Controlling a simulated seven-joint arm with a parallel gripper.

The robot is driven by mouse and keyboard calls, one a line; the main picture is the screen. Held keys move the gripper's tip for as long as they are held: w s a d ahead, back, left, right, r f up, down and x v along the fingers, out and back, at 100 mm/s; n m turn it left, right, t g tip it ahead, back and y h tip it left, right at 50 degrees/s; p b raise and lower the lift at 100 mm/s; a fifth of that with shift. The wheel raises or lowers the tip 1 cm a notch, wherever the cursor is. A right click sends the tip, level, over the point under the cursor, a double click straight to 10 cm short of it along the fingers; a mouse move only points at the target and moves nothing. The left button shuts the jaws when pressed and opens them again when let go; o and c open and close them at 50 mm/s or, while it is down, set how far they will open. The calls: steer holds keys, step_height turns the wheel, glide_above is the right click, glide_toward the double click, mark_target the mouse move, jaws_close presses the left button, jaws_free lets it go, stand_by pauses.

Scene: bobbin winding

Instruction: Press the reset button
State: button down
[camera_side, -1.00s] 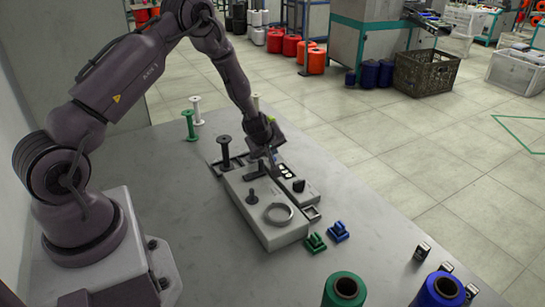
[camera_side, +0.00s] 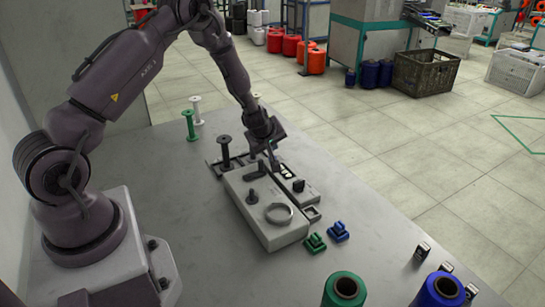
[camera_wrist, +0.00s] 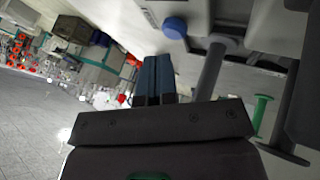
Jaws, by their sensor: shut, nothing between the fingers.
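The grey winding machine (camera_side: 262,207) stands on the table, with a ring, a knob and a lever on top. A narrow panel (camera_side: 300,191) with small white labels runs along its right side. My gripper (camera_side: 276,169) points down over the panel's far end. In the wrist view its two dark-blue fingers (camera_wrist: 153,62) are shut together and empty. A round blue button (camera_wrist: 175,27) shows just past and right of the fingertips. I cannot read its label or tell whether the fingers touch the panel. In the side view my gripper hides the button.
A dark spool (camera_side: 225,150) stands upright behind the machine. Green (camera_side: 190,125) and white (camera_side: 196,108) spools stand farther back. Green (camera_side: 315,243) and blue (camera_side: 338,231) clips lie near the machine's front. Large green (camera_side: 344,290) and blue (camera_side: 440,291) thread cones stand at the front edge.

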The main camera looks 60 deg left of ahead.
steer(key=shift+r, duration=2.5)
steer(key=s+d+f+m+h, duration=0.1)
steer(key=s+d+f, duration=0.1)
steer(key=shift+d+m+g+h, duration=0.4)
steer(key=s+d+r+m+g+h, duration=0.1)
steer(key=s+d+r+m+h, duration=0.1)
steer(key=s+d+r+m, duration=0.3)
steer(key=s+d+r+m+g+h, duration=0.1)
steer(key=s+d+r+m+h, duration=0.15)
steer(key=d+r, duration=0.45)
steer(key=s+d+r+m+t, duration=0.1)
steer(key=s+d+r+m, duration=0.2)
steer(key=s+r, duration=0.4)
steer(key=s+d+r+m+t+y, duration=0.1)
steer(key=s+d+r+m, duration=0.3)
steer(key=s+r, duration=0.4)
steer(key=shift+s+m+t, duration=0.35)
steer(key=shift+s+t, duration=0.05)
steer(key=shift+s, duration=0.5)
